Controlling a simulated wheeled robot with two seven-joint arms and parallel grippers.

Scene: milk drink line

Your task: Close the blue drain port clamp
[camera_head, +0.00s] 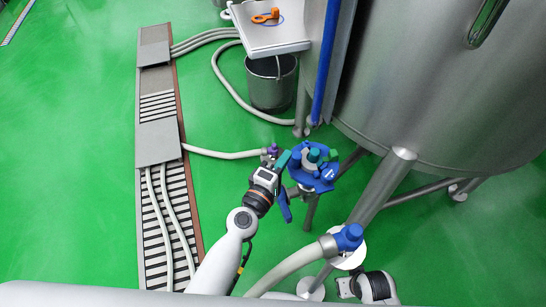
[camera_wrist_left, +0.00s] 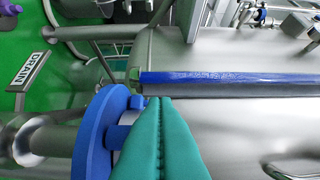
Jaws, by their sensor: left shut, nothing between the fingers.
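A blue clamp-like fitting (camera_head: 325,181) with teal and green knobs sits on a metal stand beside the big tank. A blue lever-like part (camera_head: 284,208) hangs at its left, below my gripper. My left gripper (camera_head: 284,160) is at the left side of the fitting, its teal fingers together with nothing between them. In the left wrist view the shut teal fingers (camera_wrist_left: 160,100) point forward beside a blue disc (camera_wrist_left: 92,140) with a small blue block. I cannot tell whether they touch it, or whether the clamp is open. My right gripper (camera_head: 347,287) shows only partly at the bottom.
A steel tank (camera_head: 440,90) fills the right, with slanted legs. A blue vertical bar (camera_head: 325,65) stands behind the fitting. A hose with a blue cap (camera_head: 348,237) lies in front. A bucket (camera_head: 271,85) stands behind. Green floor is open at left.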

